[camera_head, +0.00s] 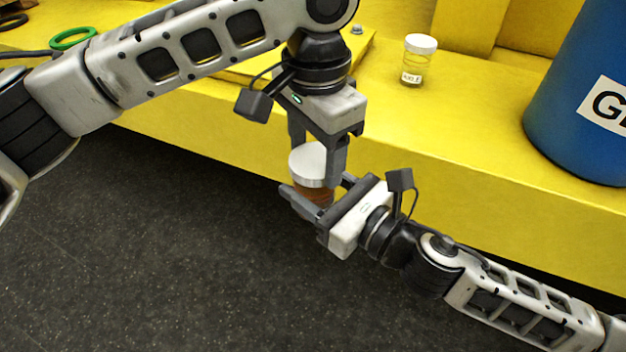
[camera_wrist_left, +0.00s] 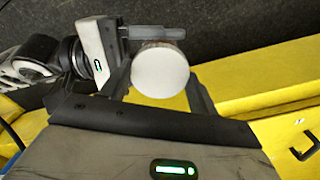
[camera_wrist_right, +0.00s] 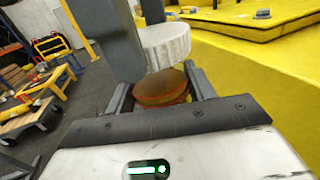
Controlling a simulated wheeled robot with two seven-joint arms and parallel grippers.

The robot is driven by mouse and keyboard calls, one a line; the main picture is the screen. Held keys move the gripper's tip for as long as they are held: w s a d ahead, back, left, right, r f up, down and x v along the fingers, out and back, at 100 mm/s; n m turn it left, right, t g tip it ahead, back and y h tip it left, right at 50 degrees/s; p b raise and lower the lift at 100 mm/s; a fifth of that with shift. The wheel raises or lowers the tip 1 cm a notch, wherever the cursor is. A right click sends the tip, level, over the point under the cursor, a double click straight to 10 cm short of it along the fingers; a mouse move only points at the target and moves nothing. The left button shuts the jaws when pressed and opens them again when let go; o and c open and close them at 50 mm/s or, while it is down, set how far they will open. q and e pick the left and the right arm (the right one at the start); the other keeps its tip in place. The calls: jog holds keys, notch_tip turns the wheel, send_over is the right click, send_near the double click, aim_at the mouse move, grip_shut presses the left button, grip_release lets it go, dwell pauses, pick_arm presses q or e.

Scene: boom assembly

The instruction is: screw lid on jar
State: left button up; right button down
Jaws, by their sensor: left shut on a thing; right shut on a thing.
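A white round lid (camera_head: 308,164) is between the fingers of my left gripper (camera_head: 318,160), which comes down from above and is shut on it. The left wrist view shows the lid (camera_wrist_left: 160,70) face-on between both fingers. My right gripper (camera_head: 319,194) is shut on a jar with brown contents (camera_head: 320,194), just below the lid. In the right wrist view the jar (camera_wrist_right: 160,88) sits between the fingers, with the lid (camera_wrist_right: 163,46) above it. The brown top of the jar partly shows under the lid; I cannot tell whether they touch.
The yellow bench (camera_head: 470,150) runs behind the grippers. A small clear jar with a white lid (camera_head: 417,62) stands on it, left of a big blue drum (camera_head: 585,100). A green ring (camera_head: 72,38) lies at the far left. Dark floor (camera_head: 180,260) is free in front.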

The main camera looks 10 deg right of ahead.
pick_arm(q)
jog(key=m, duration=1.7)
jog(key=shift+m, duration=0.3)
jog(key=m, duration=1.6)
jog(key=shift+f+m, duration=0.1)
jog(key=shift+m, duration=0.2)
jog(key=o, duration=1.2)
notch_tip(320, 180, up, 12)
jog(key=shift+r, duration=0.1)
